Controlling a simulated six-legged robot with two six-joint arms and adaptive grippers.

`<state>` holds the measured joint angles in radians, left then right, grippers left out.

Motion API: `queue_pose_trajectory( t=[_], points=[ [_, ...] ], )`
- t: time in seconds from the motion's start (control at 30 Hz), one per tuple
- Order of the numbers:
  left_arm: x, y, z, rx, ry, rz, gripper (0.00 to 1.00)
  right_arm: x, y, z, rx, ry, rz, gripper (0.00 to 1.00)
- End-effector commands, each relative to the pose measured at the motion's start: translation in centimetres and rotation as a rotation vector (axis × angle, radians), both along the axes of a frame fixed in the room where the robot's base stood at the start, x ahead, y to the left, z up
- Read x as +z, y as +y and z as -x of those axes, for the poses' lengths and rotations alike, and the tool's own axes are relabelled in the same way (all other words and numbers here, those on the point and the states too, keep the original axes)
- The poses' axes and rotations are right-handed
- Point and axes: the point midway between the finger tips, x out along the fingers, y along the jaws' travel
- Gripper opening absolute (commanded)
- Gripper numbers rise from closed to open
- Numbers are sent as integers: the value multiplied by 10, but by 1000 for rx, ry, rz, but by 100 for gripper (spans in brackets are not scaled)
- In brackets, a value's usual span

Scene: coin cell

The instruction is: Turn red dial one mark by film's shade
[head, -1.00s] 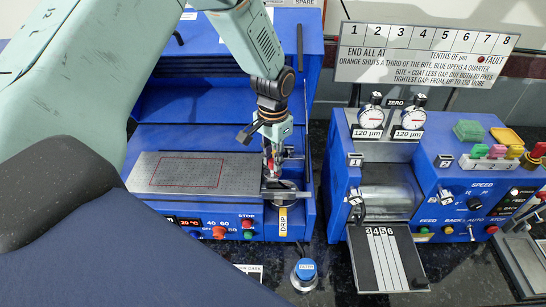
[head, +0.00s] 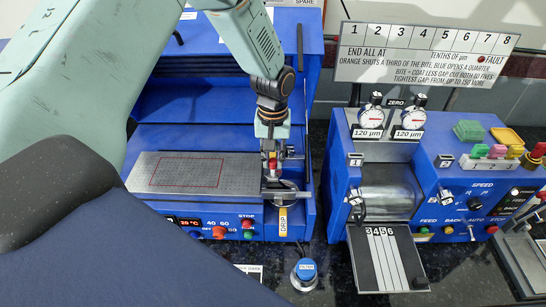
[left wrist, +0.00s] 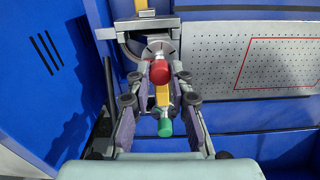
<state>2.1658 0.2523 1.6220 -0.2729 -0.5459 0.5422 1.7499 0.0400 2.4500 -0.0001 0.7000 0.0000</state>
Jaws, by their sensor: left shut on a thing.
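The red dial (left wrist: 159,72) is a short red cylinder in the left wrist view, in front of a grey metal fitting. It also shows small in the head view (head: 272,166), at the right end of the perforated plate. My left gripper (left wrist: 158,80) is shut on the red dial, with one finger on each side. A yellow piece (left wrist: 163,96) and a green knob (left wrist: 165,128) lie in line with the dial, between the fingers. The dial's marks cannot be read. My right gripper is in neither view.
The perforated plate (head: 145,178) with a red outline lies on the blue machine. A yellow DRIP label (head: 283,222) hangs at its front. The second blue machine (head: 340,190), with striped ramp and gauges, stands right.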

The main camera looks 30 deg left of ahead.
Motion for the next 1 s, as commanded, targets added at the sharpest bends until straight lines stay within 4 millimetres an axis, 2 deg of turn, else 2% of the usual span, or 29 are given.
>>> queue_pose_trajectory(
  t=[0.57, 0.6, 0.87, 1.0],
  points=[
    [1, 0, -1, 33, -3, -1, 0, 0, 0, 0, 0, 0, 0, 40],
    [1, 0, -1, 33, -3, -1, 22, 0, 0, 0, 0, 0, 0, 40],
    [0, 0, -1, 33, -1, 0, 44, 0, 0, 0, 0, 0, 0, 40],
    [0, 0, 0, 32, -1, -1, 44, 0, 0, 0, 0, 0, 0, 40]
  ],
)
